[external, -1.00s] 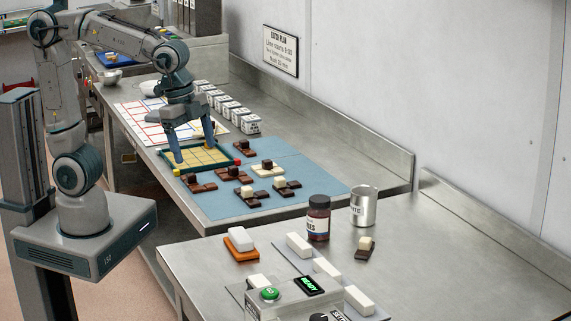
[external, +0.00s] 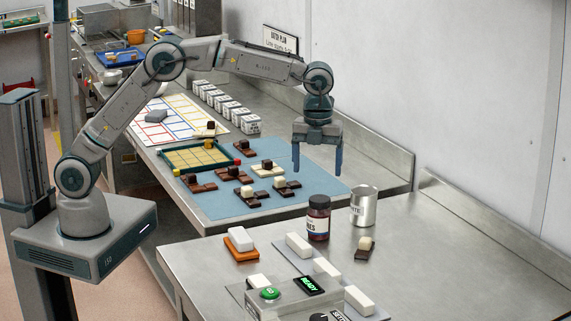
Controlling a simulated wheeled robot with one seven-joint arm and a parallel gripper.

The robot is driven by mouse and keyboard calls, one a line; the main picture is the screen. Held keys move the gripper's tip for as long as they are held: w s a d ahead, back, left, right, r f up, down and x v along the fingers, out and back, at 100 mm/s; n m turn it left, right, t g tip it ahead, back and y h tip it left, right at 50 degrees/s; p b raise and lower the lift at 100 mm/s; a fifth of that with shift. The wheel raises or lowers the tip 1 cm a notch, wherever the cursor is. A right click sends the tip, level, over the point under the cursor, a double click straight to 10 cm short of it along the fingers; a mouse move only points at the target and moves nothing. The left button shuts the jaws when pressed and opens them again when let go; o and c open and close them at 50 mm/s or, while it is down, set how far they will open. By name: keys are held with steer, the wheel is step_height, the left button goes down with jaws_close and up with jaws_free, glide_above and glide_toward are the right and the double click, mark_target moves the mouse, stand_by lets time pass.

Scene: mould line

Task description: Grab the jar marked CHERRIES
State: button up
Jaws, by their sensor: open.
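The dark red jar (external: 318,219) with a black lid stands upright on the near metal table. Its pale label is partly turned away, and only the ending "IES" can be read. My gripper (external: 317,170) is open and empty, with its fingers pointing down. In the picture it hangs above and just behind the jar, over the right part of the blue mat (external: 225,206). It does not touch the jar.
A metal can (external: 363,207) stands close to the jar's right. Several chocolate pieces lie on the mat. The table's right side is clear.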

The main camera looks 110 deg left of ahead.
mark_target(318, 198)
step_height(318, 198, down, 8)
steer(key=shift+w+f+p, duration=0.1)
steer(key=shift+f+p, duration=0.15)
steer(key=shift+p, duration=0.25)
steer(key=shift+w+f+p, duration=0.15)
steer(key=shift+f+p, duration=0.4)
steer(key=shift+f, duration=0.85)
steer(key=shift+w+f+p, duration=0.15)
steer(key=shift+f+p, duration=0.35)
steer(key=shift+f, duration=0.85)
steer(key=shift+c, duration=0.3)
steer(key=c, duration=1.2)
steer(key=shift+o, duration=0.2)
steer(key=shift+r, duration=0.1)
